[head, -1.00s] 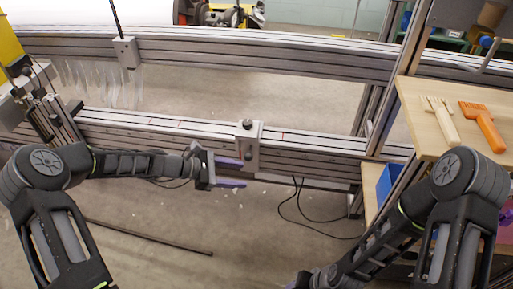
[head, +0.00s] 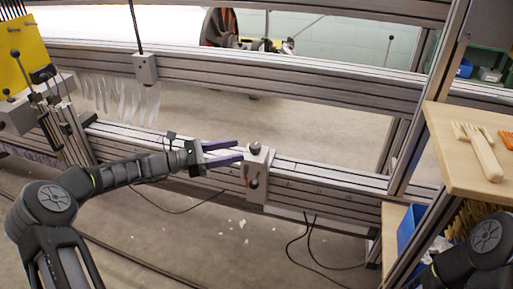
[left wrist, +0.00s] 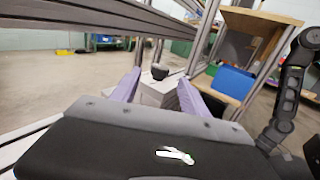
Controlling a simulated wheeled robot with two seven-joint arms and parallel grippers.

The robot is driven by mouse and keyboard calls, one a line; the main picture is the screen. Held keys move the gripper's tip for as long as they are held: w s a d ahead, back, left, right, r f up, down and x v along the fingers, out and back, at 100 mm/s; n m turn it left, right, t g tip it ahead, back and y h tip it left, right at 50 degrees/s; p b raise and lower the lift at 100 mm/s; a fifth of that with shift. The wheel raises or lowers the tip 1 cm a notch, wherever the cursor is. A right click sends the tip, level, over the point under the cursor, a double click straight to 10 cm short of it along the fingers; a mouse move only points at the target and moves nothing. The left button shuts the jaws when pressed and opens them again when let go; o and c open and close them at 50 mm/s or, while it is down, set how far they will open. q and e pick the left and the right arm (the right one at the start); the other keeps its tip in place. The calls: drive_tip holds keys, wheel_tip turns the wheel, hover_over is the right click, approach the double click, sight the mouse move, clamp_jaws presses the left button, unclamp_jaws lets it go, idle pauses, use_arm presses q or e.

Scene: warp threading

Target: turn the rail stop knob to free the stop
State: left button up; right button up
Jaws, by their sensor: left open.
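The rail stop (head: 259,172) is a pale grey block on the lower rail (head: 310,175). A dark round knob (head: 255,148) stands on its top, and a smaller dark knob (head: 252,184) is on its front face. My left gripper (head: 240,151) is open, its two purple fingers pointing right at the stop, just left of the top knob. In the left wrist view the block (left wrist: 152,93) and its dark top knob (left wrist: 159,72) appear ahead between the spread fingers. Contact cannot be told. Only part of my right arm shows; its gripper is out of view.
The upper rail (head: 300,77) runs behind, with a grey block (head: 145,67) and rod on it. A wooden shelf (head: 455,150) with combs (head: 482,155) is at right. Black cables (head: 308,240) hang below the rail.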

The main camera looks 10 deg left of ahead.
sight(255, 145)
use_arm(q)
drive_tip(key=b+x, duration=0.3)
drive_tip(key=x, duration=0.4)
drive_tip(key=shift+f, duration=0.15)
drive_tip(key=shift+w+d, duration=0.1)
drive_tip(key=shift+d, duration=0.05)
drive_tip(key=shift+c, duration=0.5)
clamp_jaws()
